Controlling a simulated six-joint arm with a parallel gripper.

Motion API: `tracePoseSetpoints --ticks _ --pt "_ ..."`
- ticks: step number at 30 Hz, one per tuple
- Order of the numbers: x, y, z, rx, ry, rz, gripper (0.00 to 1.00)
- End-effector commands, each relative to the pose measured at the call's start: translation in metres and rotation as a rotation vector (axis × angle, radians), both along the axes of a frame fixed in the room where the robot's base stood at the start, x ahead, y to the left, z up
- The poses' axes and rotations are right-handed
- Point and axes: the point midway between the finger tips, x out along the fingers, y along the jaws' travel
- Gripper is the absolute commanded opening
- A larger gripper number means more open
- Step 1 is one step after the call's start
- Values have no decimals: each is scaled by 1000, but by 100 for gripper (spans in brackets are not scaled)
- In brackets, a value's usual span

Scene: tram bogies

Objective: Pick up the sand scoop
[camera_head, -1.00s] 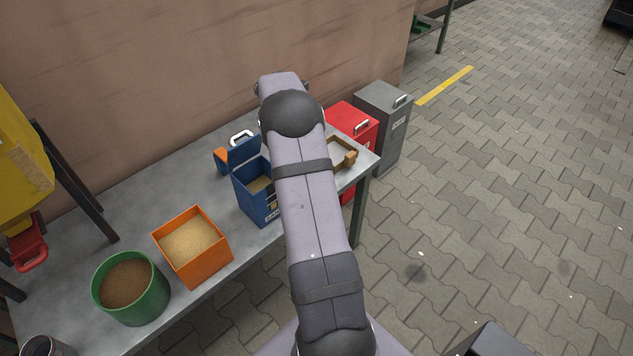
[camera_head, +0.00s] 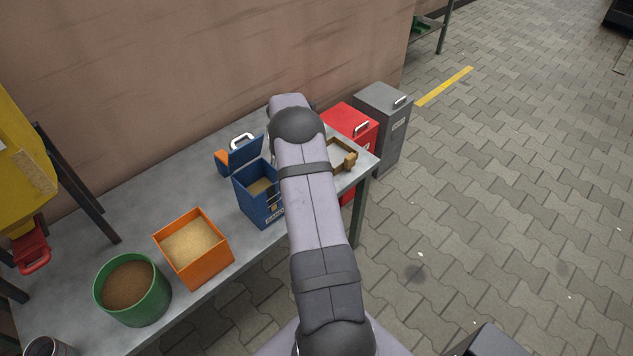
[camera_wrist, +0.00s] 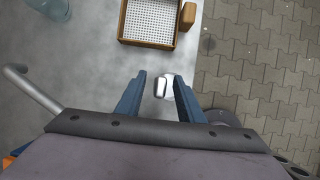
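My gripper (camera_wrist: 160,77) has two blue fingers, spread apart, in the wrist view. A small pale, shiny rounded piece (camera_wrist: 160,87) shows between them, nearer the right finger. It may be part of the sand scoop, but I cannot tell for sure, nor whether a finger touches it. No whole scoop is clear in either view. In the head view my arm hides the gripper and part of the table behind it. A blue sand box (camera_head: 257,206) with its lid open stands on the table beside my arm.
A wooden tray with a perforated floor (camera_wrist: 121,28) lies ahead of the fingers, near the table edge. An orange box of sand (camera_head: 212,270) and a green tub (camera_head: 146,309) stand left. Red (camera_head: 352,121) and grey (camera_head: 376,99) bins stand beyond the table (camera_head: 150,215).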

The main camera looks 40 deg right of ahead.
Motion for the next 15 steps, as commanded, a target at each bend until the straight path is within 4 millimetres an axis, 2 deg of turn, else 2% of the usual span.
tracePoseSetpoints --ticks 5,9,15 --pt "0 0 0 0 0 0 34" --pt "0 0 0 0 0 0 1" --pt "0 0 0 0 0 0 0"
